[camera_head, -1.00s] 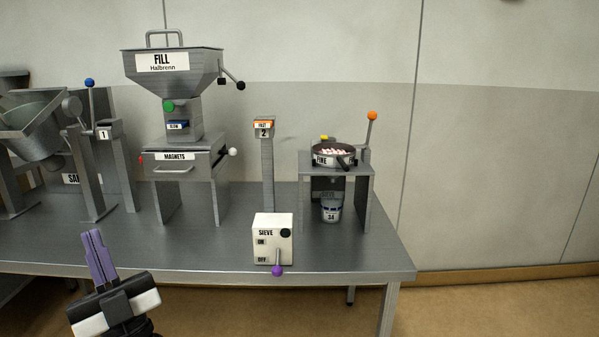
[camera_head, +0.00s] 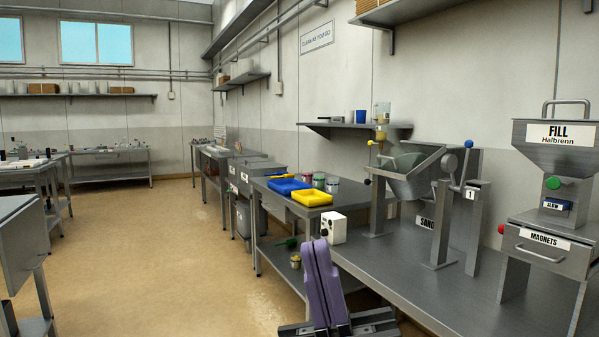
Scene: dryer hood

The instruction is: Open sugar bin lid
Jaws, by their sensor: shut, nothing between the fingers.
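My gripper (camera_head: 318,250) shows at the bottom middle, with its purple fingers pointing up, shut and empty. It is in front of the near bench and touches nothing that I can see. No label reading sugar is legible. Grey metal bins or cabinets with flat tops (camera_head: 250,168) stand along the right wall, well beyond my gripper. Small marks on their fronts are too small to read, so I cannot tell whether one is the sugar bin. A grey bin (camera_head: 243,217) also sits low under that row.
A steel bench (camera_head: 400,272) holds a tilting pan (camera_head: 405,178) and a FILL hopper (camera_head: 555,145). A side table carries blue (camera_head: 290,186) and yellow (camera_head: 312,198) trays and several jars. A metal table edge (camera_head: 22,240) is at left. The floor aisle (camera_head: 170,250) is clear.

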